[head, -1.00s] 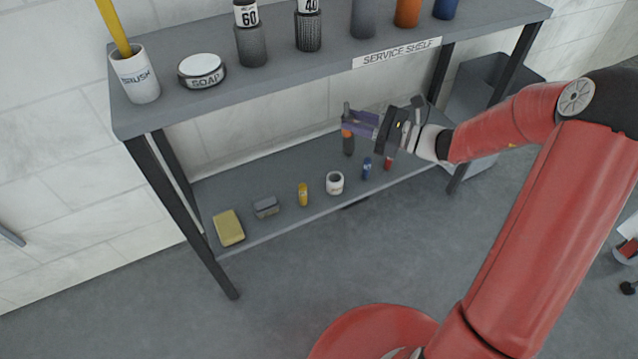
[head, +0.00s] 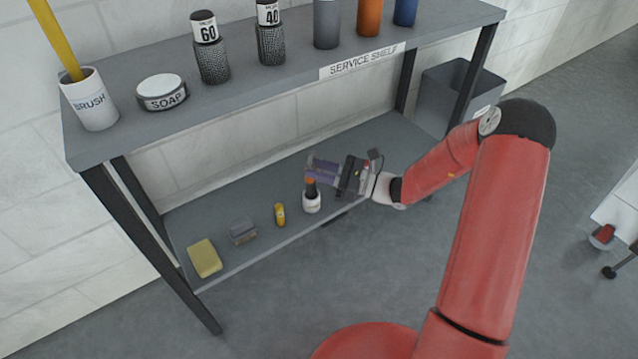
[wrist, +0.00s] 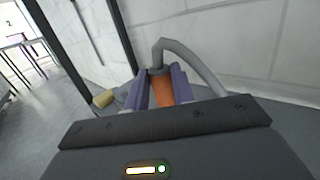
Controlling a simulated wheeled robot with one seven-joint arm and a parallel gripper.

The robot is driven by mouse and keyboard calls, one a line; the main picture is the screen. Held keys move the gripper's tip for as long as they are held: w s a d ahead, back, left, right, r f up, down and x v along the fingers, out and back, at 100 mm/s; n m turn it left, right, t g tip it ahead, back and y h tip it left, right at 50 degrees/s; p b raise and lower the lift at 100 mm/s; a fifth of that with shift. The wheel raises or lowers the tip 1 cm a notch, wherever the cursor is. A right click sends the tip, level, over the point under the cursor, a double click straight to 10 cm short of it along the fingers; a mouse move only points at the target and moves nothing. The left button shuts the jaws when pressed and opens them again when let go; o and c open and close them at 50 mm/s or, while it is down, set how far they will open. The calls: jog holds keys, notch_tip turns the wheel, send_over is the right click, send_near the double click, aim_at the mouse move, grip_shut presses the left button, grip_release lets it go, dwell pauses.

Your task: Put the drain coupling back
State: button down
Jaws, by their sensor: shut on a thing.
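My gripper (head: 318,171) has purple fingers and is shut on the drain coupling, an orange and dark grey upright piece (head: 311,187). In the wrist view the orange body of the coupling (wrist: 161,88) sits between the two fingers, and a grey hose (wrist: 192,58) bends from its top to the right. In the head view the coupling's dark lower end overlaps a small white cup (head: 312,204) on the lower shelf (head: 210,208). I cannot tell whether that end is inside the cup or in front of it.
The upper shelf (head: 280,84) hangs above, with a dark leg (head: 150,246) at left. A grey bin (head: 455,95) stands at right.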

notch_tip(320, 180, down, 4)
jog(key=shift+f+b, duration=0.2)
jog(key=shift+b, duration=0.15)
jog(key=c, duration=1.2)
grip_release()
